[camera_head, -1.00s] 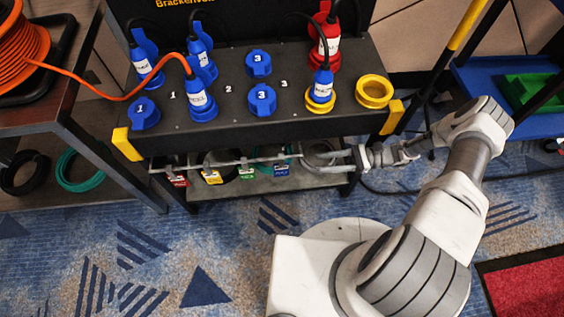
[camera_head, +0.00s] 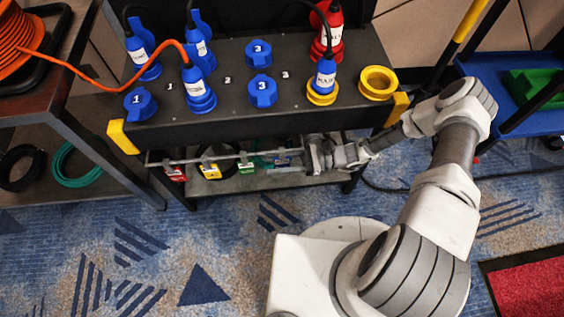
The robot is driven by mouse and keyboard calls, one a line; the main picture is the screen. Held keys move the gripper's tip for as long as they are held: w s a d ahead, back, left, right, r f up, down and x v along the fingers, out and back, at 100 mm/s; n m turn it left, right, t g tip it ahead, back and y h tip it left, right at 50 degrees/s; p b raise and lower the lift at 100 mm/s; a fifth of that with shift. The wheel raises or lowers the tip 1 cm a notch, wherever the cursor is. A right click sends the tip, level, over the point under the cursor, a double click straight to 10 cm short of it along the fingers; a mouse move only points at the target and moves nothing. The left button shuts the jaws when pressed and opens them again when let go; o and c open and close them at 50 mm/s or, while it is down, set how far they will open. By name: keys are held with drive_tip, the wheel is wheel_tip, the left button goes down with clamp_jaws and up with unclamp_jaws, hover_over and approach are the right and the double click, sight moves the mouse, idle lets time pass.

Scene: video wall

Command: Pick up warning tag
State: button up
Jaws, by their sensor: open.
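Several small tags hang in a row from a thin metal rail (camera_head: 195,160) under the black socket panel: a red tag (camera_head: 175,173), a yellow tag (camera_head: 210,171), a green tag (camera_head: 246,166) and a blue tag (camera_head: 282,160). Which one is the warning tag, I cannot tell, as their print is too small. My gripper (camera_head: 306,156) reaches in from the right, below the panel's front edge, just right of the blue tag. It is open, and no tag shows in it. My gripper and wrist hide the rail's right end.
The black panel (camera_head: 225,135) with blue, red and yellow connectors overhangs the tags, with yellow corner guards (camera_head: 123,137). A shelf (camera_head: 235,184) lies beneath the tags. A rack with an orange cable reel (camera_head: 20,45) stands at left.

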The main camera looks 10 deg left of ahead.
drive_tip(key=shift+s+a, duration=0.1)
drive_tip(key=shift+a, duration=0.5)
clamp_jaws()
drive_tip(key=shift+r, duration=0.1)
